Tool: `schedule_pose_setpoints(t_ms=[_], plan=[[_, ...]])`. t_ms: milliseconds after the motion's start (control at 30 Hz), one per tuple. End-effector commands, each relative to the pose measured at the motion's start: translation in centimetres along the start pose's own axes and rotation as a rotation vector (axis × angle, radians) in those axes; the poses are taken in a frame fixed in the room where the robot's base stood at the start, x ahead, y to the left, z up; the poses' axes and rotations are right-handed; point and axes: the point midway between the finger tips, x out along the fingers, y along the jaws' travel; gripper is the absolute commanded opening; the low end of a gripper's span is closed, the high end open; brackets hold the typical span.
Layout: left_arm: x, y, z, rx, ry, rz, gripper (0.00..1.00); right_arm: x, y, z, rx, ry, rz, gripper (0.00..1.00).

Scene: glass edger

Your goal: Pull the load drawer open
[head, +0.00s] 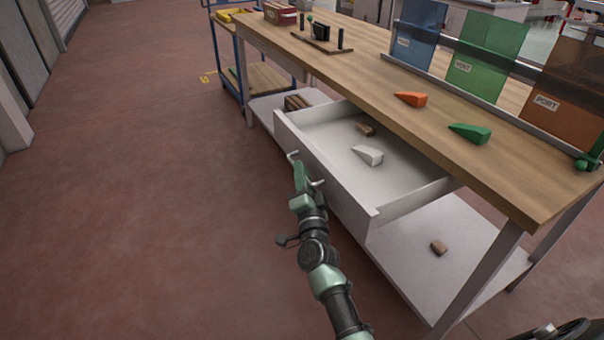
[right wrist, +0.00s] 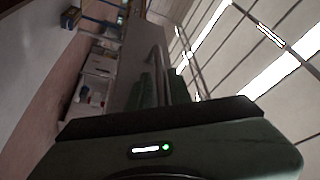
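The load drawer (head: 360,203) is a white, shallow drawer under the wooden workbench (head: 400,120). It stands well out from the bench, open, its inside showing. A grey wedge (head: 368,155) and a small brown block (head: 366,129) lie in it. My right gripper (head: 300,174) is at the drawer's front, its green fingers on the bar handle (head: 293,155); the handle's ends show on either side. The right wrist view shows the green fingers (right wrist: 150,90) close against the grey handle bar (right wrist: 163,62). The exact grip is partly hidden. My left gripper is out of view.
On the bench lie an orange wedge (head: 411,99) and a green wedge (head: 469,133), before coloured upright panels (head: 473,65). A blue-framed cart (head: 232,50) stands behind. The floor at left is clear.

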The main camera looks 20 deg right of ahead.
Motion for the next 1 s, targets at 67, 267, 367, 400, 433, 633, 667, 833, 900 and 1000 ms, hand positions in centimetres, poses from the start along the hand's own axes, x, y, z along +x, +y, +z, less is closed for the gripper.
schedule_pose_setpoints(t_ms=[67, 267, 367, 400, 433, 633, 667, 833, 900, 1000], plan=[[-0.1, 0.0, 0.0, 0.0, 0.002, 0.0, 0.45, -0.8, 0.1, 0.1, 0.0, -0.002, 0.002, 0.2], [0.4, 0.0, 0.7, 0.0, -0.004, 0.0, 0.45, -4.2, 0.1, 0.1, 0.0, -0.002, 0.004, 0.2], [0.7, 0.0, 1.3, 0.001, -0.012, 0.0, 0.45, -5.8, 0.1, 0.1, 0.0, -0.002, 0.003, 0.2], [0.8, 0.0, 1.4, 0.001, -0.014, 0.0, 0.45, -6.3, 0.2, 0.1, 0.0, -0.003, 0.004, 0.2], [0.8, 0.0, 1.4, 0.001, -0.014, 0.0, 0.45, -6.7, 0.2, 0.1, 0.0, -0.002, 0.003, 0.2], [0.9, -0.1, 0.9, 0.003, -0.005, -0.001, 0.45, -7.7, 0.1, 0.1, 0.001, -0.001, 0.002, 0.2], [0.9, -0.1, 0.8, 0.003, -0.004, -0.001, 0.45, -7.7, 0.1, 0.1, 0.001, -0.001, 0.002, 0.2], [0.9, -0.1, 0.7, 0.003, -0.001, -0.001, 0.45, -7.7, 0.1, 0.1, 0.001, -0.001, 0.002, 0.2], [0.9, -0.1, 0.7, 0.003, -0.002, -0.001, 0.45, -7.7, 0.1, 0.1, 0.001, -0.001, 0.002, 0.2], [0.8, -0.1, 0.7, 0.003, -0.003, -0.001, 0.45, -7.7, 0.1, 0.1, 0.001, -0.001, 0.002, 0.2]])
